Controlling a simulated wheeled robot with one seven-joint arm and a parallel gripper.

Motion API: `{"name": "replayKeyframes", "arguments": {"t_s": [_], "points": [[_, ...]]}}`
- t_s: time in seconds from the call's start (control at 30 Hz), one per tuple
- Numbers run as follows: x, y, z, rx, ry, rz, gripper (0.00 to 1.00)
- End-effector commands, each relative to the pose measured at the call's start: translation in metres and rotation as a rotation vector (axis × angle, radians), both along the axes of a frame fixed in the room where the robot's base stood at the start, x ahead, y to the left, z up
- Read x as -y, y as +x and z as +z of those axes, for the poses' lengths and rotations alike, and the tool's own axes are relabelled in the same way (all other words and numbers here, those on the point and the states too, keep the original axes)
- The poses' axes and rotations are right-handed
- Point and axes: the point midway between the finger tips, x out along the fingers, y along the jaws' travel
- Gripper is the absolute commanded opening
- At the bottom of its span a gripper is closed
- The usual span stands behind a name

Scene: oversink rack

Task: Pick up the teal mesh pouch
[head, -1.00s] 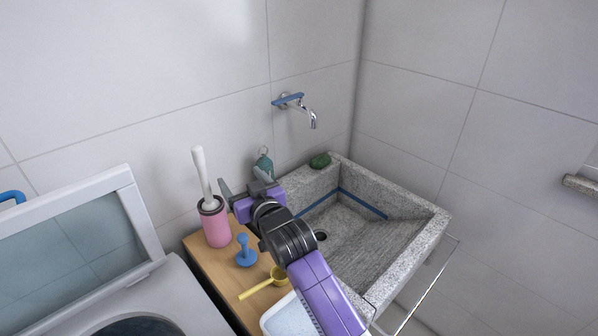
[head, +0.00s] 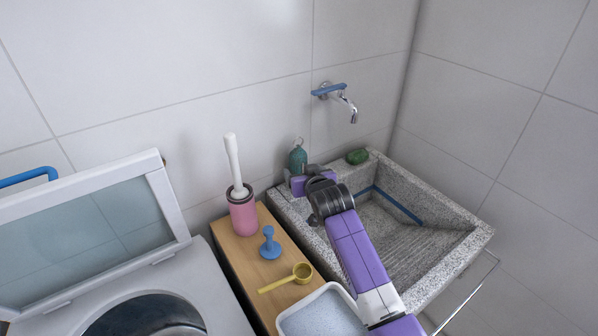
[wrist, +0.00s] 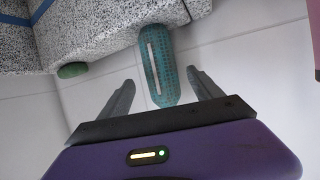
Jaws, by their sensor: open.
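The teal mesh pouch (head: 298,158) stands at the back left corner of the stone sink, close to the tiled wall. In the wrist view the pouch (wrist: 161,66) shows a pale strip down its side, and its near end lies between my two fingers. My gripper (wrist: 160,88) is open, with one finger on each side of the pouch and a gap to both. In the head view my gripper (head: 300,180) is just in front of the pouch and hides its lower part.
A green object (head: 357,156) lies on the sink's back rim, right of the pouch. A pink holder (head: 242,215) with a white-handled brush, a blue stamp-like item (head: 269,244) and a yellow scoop (head: 287,279) stand on the wooden top. A blue-handled tap (head: 335,92) is above.

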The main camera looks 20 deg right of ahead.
Motion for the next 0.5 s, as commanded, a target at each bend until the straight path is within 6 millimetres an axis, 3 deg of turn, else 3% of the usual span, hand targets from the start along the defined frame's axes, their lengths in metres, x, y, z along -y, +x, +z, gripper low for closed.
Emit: {"name": "replayKeyframes", "arguments": {"t_s": [0.23, 0.5], "points": [[0.000, 0.026, -0.011, 0.000, -0.001, 0.000, 0.75], [0.000, 0.037, -0.016, 0.001, -0.001, 0.000, 0.75]]}}
